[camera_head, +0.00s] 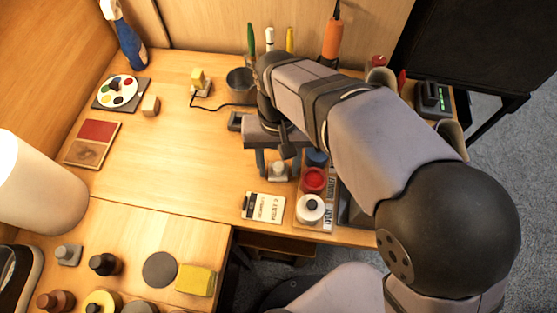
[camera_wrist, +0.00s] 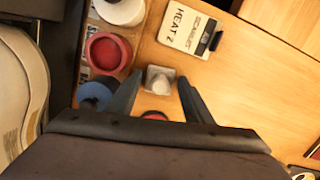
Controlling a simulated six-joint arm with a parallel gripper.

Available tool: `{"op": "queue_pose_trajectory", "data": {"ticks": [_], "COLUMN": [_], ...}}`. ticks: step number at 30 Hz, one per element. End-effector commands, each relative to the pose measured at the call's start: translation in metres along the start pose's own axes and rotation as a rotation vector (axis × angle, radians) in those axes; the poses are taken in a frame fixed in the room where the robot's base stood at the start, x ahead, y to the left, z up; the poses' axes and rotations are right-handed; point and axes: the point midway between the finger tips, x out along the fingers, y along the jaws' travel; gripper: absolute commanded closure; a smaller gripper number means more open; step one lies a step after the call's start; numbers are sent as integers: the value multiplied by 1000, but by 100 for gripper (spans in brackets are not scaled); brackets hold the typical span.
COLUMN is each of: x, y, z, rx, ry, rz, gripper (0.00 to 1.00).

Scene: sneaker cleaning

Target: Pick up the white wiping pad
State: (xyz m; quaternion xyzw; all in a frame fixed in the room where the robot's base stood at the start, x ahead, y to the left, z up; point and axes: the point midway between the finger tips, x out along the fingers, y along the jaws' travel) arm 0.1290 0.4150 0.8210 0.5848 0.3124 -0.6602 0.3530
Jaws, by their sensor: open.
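A small whitish-grey square pad with a raised grip (camera_head: 279,172) stands on the table, and it also shows in the wrist view (camera_wrist: 159,79). It looks like the white wiping pad. My gripper (camera_head: 278,164) is above it, pointing down. In the wrist view my gripper (camera_wrist: 159,78) is open, with one finger on each side of the pad and visible gaps between. The fingers do not touch it. My palm and arm hide part of the table around it.
Close beside the pad stand a red round container (camera_head: 313,180), a white round one with a black knob (camera_head: 310,208) and a blue one (camera_wrist: 95,95). A white labelled card (camera_head: 263,207) lies in front. The middle left of the table is clear.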

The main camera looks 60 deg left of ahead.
Motion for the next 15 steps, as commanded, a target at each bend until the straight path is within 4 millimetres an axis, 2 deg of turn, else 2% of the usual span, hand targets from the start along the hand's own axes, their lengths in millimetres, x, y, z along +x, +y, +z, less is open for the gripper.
{"op": "queue_pose_trajectory", "data": {"ticks": [8, 12, 15], "x": [2, 2, 2], "y": [0, 0, 0], "z": [0, 0, 0], "rx": [0, 0, 0], "ry": [0, 0, 0], "rz": [0, 0, 0], "gripper": [54, 85, 85]}}
